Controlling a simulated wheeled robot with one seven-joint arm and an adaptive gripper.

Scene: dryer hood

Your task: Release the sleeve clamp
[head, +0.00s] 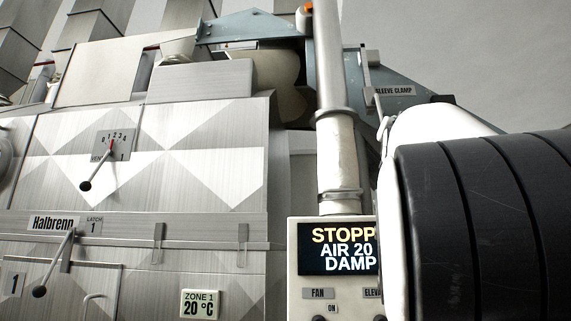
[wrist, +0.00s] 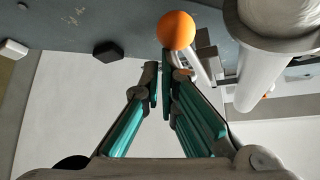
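The plate lettered SLEEVE CLAMP (head: 394,91) is on the blue-grey bracket at the right of the head view. A short pale rod (head: 379,103) hangs beside it, its lower end close to my white and black arm. In the wrist view an orange ball knob (wrist: 176,30) sits on a pale lever (wrist: 198,66). My gripper (wrist: 161,70) has teal fingers drawn close together, with only a narrow gap. The knob shows just beyond the fingertips, and nothing is visibly held. Whether a fingertip touches the lever is unclear. The gripper is hidden in the head view.
A thick white pipe (head: 337,150) stands beside my arm and also crosses the wrist view's upper right (wrist: 262,70). The display (head: 338,249) reads STOPP, AIR 20, DAMP, cut off by my arm. The metal hood (head: 150,150) with black-knobbed levers fills the left.

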